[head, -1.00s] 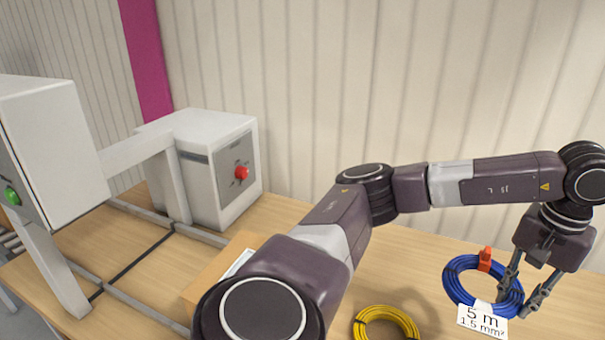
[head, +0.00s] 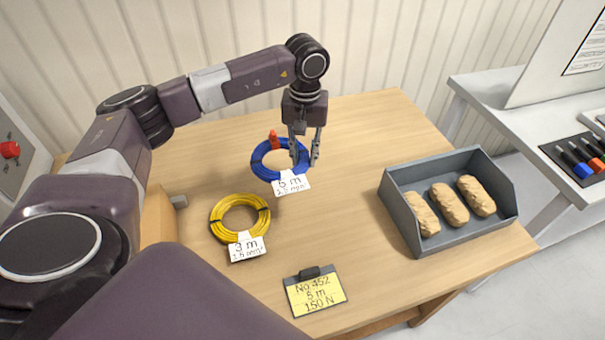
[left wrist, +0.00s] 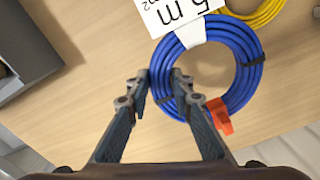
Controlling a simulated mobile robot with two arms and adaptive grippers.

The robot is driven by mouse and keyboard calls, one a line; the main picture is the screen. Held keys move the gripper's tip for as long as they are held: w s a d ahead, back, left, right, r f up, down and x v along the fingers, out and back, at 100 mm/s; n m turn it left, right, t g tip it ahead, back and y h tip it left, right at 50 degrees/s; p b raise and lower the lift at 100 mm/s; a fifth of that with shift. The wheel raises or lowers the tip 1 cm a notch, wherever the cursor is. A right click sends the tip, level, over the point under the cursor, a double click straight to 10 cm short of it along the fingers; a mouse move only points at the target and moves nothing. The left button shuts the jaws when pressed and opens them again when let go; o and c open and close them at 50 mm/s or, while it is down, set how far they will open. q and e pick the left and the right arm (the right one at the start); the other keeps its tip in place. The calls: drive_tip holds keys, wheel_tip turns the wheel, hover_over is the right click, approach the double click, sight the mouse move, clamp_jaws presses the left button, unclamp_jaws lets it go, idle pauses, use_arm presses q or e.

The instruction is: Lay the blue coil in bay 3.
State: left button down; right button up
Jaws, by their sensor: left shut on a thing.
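The blue coil (head: 262,167) has a white tag reading "5 m", dark ties and an orange-red clip. My left gripper (head: 303,160) points down with its fingers shut on the right side of the coil's ring. In the left wrist view the coil (left wrist: 250,75) lies across the fingers (left wrist: 158,82), its clip beside the right-hand finger. I cannot tell whether the coil touches the table or hangs just above it. No bay marked 3 shows in the views now. My right gripper is not in view.
On the wooden table (head: 375,130) lie a yellow coil (head: 217,222) tagged "3 m" and a clipboard (head: 317,292) with a yellow note reading "No.452, 5 m, 150 N". A grey tray (head: 400,222) at the right holds tan wrapped bundles. Bare table lies between coils and tray.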

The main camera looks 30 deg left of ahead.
use_arm(q)
wheel_tip(320, 180, down, 5)
drive_tip(key=shift+r+p, duration=0.1)
drive_tip(key=shift+p, duration=0.35)
wheel_tip(320, 180, down, 3)
drive_tip(key=shift+f+p, duration=0.1)
drive_tip(key=shift+p, duration=0.4)
drive_tip(key=shift+f, duration=0.55)
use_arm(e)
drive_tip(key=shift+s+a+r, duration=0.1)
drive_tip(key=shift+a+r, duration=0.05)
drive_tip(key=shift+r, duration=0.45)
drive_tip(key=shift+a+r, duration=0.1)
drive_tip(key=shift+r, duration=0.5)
use_arm(q)
drive_tip(key=shift+f, duration=0.1)
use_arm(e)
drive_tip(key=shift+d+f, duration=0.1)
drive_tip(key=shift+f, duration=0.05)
use_arm(q)
drive_tip(key=c, duration=2.1)
unclamp_jaws()
drive_tip(key=o, duration=0.4)
